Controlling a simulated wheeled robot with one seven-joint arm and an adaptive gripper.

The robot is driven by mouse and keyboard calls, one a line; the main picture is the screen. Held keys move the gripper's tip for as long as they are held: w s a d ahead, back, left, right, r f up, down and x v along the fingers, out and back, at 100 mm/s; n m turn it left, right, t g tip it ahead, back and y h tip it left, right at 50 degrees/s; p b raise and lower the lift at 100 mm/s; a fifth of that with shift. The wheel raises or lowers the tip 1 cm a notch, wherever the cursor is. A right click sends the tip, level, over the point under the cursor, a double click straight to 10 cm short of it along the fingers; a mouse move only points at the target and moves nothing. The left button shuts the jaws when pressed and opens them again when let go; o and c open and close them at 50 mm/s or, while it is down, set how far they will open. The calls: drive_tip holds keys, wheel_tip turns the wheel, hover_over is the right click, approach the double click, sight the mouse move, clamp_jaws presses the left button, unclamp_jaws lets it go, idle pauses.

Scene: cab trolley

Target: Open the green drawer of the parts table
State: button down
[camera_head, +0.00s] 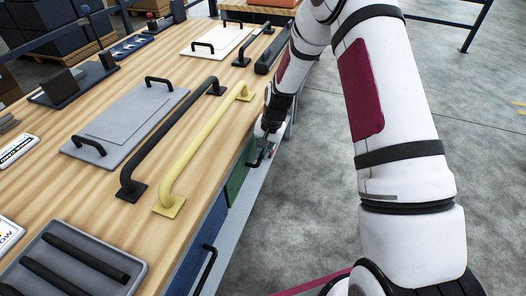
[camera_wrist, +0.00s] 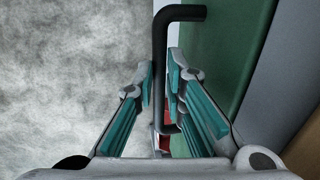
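The green drawer front (camera_head: 238,172) is in the side of the parts table, below the wooden top, partly hidden by my gripper in the head view. It fills the right of centre in the wrist view (camera_wrist: 222,45). Its black bar handle (camera_wrist: 160,60) runs up and down the wrist picture between my fingers. My gripper (camera_wrist: 161,68) has its teal-padded fingertips close against both sides of the bar, and seems shut on it. In the head view my gripper (camera_head: 266,142) is at the drawer's handle. The drawer looks flush with the table side.
A blue drawer front (camera_head: 196,248) with a black handle (camera_head: 206,268) is nearer. On the wooden top (camera_head: 150,222) lie a yellow bar handle (camera_head: 205,143), a black one (camera_head: 165,138) and a grey plate (camera_head: 125,125). The floor (camera_head: 300,215) to the right is clear.

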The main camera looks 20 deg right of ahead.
drive_tip(key=s+d+p, duration=0.2)
drive_tip(key=s+d, duration=0.5)
drive_tip(key=d, duration=0.2)
drive_tip(key=s+d+p, duration=0.3)
drive_tip(key=s+d, duration=0.4)
drive_tip(key=d, duration=0.3)
drive_tip(key=shift+d, duration=0.15)
drive_tip(key=c, duration=1.7)
unclamp_jaws()
drive_tip(key=shift+o, duration=0.2)
drive_tip(key=shift+r, duration=0.15)
wheel_tip(320, 180, up, 12)
drive_tip(key=s+d, duration=0.1)
drive_tip(key=d, duration=0.1)
drive_tip(key=shift+s+f, duration=0.2)
drive_tip(key=shift+f, duration=0.05)
drive_tip(key=shift+a, duration=0.1)
